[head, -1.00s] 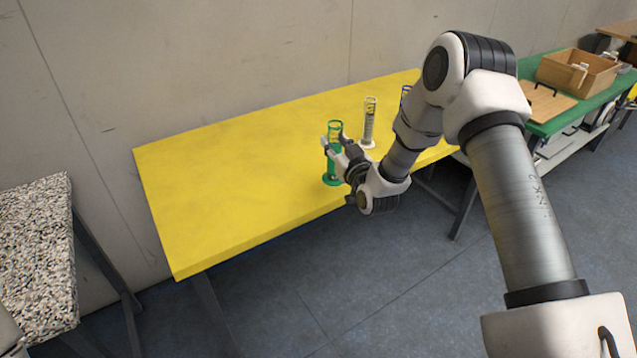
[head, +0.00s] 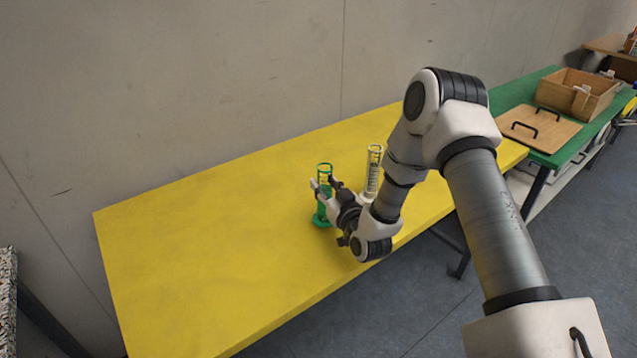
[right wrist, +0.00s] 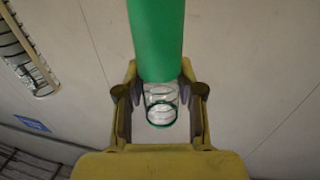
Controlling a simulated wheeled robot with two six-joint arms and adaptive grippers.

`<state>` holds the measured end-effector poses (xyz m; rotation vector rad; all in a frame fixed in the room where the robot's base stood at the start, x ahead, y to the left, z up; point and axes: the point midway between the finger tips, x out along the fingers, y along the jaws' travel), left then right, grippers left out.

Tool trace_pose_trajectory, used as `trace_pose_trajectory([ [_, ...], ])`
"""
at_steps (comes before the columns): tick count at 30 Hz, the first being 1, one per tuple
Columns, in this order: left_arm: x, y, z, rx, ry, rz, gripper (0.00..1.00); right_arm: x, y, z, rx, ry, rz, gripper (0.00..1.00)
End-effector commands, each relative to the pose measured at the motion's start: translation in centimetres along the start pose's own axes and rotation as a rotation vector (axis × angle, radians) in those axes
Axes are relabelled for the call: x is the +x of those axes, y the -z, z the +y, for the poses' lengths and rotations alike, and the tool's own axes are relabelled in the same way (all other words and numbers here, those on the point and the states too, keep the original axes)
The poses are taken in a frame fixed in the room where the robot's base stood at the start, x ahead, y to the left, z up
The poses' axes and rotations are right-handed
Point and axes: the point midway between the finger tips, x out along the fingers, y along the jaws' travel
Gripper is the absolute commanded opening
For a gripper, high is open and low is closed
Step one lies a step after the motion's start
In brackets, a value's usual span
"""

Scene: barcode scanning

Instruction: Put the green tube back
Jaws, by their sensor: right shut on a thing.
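The green tube (head: 323,208), a cylinder with a clear, green-ringed upper part and a wide round green base, is upright at the yellow table. My right gripper (head: 324,187) is shut around its upper part from the right. I cannot tell whether its base touches the tabletop. In the right wrist view, the green tube (right wrist: 156,40) runs between the fingers of my right gripper (right wrist: 160,98), with its clear, green-rimmed end below. My left gripper is not in view.
A clear tube with a pale base (head: 373,170) stands behind and right of the green one. The yellow table (head: 210,240) is bare to the left. A green table (head: 518,92) at right holds a wooden box (head: 566,96) and a handled board (head: 535,132).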

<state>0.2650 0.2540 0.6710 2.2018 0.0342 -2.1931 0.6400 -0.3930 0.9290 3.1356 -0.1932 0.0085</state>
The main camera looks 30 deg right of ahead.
Motion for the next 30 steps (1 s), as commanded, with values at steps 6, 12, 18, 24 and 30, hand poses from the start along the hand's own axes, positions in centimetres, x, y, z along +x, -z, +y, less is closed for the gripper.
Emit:
trace_pose_trajectory([
  [6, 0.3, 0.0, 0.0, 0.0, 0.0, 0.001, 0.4, -0.3, -0.5, 0.1, 0.0, -0.001, 0.002, 0.0],
  [12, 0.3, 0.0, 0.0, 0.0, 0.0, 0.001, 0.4, -0.3, -0.6, 0.1, 0.0, -0.001, 0.001, 0.62],
  [18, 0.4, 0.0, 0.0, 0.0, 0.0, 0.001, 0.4, -0.4, -0.6, 0.1, 0.001, -0.002, 0.001, 0.62],
  [24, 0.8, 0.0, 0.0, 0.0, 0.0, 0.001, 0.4, -3.3, -0.7, 0.1, 0.005, -0.003, -0.002, 0.62],
  [30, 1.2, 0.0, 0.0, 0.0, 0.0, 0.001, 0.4, -8.5, -0.8, 0.1, 0.005, -0.003, -0.004, 0.62],
])
